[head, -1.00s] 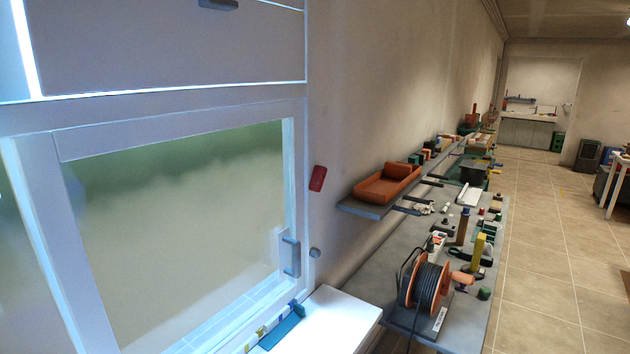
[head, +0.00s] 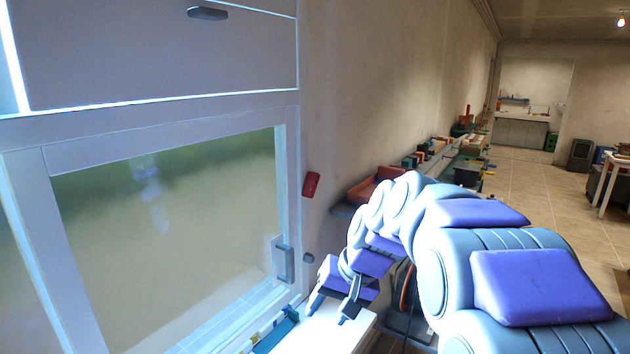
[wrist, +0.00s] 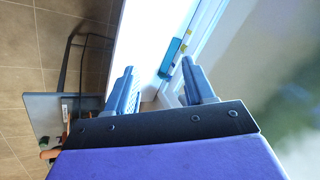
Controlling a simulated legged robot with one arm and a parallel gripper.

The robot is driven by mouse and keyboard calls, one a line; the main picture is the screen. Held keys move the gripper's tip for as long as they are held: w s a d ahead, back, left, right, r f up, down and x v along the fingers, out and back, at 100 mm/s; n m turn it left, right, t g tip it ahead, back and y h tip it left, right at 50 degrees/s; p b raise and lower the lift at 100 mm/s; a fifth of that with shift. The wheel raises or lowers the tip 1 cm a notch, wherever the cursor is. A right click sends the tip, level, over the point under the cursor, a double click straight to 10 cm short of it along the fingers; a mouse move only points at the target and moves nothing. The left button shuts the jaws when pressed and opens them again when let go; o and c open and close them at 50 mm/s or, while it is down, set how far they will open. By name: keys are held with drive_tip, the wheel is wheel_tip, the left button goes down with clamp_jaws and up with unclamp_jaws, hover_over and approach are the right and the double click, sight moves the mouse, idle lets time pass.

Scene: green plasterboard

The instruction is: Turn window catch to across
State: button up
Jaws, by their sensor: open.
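The window catch (head: 285,262) is a grey-blue handle at the lower right of the window frame. It stands roughly upright, along the frame's side. My gripper (head: 332,308) is open and empty, over the white sill, to the right of and lower than the catch in the head view. In the wrist view my gripper (wrist: 162,82) has its two fingers apart, with white sill and window frame beyond them. I cannot make out the catch in the wrist view.
A teal strip (head: 276,330) lies on the white sill (head: 325,338) by the window. A dark red item (head: 311,184) and a small grey knob (head: 308,258) are right of the window. A second handle (head: 207,13) is on the upper panel. An orange tray (head: 372,190) stands behind my arm.

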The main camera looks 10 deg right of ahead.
drive_tip(key=w+d+r+t+y, duration=0.1)
drive_tip(key=w+d+r, duration=0.15)
drive_tip(key=w, duration=0.55)
drive_tip(key=w+d+r+t+y+p, duration=0.1)
drive_tip(key=w+r+t, duration=0.15)
drive_tip(key=w, duration=0.45)
drive_tip(key=w+d+r+t+y, duration=0.1)
drive_tip(key=w+r, duration=0.3)
drive_tip(key=w, duration=0.4)
drive_tip(key=n+t+y+p, duration=0.3)
drive_tip(key=n+t+y, duration=0.2)
drive_tip(key=y, duration=0.1)
approach(317, 181)
drive_tip(key=p+x, duration=0.3)
drive_tip(key=x, duration=0.7)
drive_tip(key=shift+w, duration=0.1)
drive_tip(key=shift+c, duration=0.3)
drive_tip(key=shift+f, duration=0.1)
drive_tip(key=c, duration=0.9)
